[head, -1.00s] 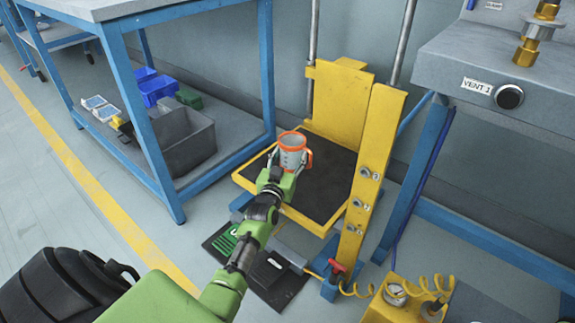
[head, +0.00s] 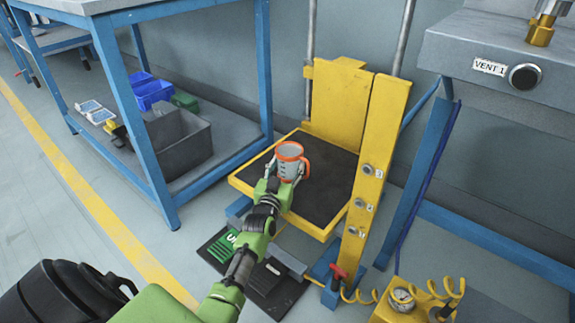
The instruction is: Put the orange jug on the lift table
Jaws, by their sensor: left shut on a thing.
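The orange jug (head: 289,163) has an orange rim and handle and a pale, greyish body. It is upright over the left part of the lift table (head: 328,198), which has a black top and a yellow edge. My left gripper (head: 285,180) is shut on the jug from the near side. The jug's base is partly hidden by the gripper, so I cannot tell whether it touches the table top. My right gripper is not in view.
The yellow lift post (head: 375,170) stands right of the table. A blue bench (head: 160,150) with bins on its lower shelf is at the left. A grey bench labelled VENT 1 (head: 490,67) is at the right. The table top right of the jug is clear.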

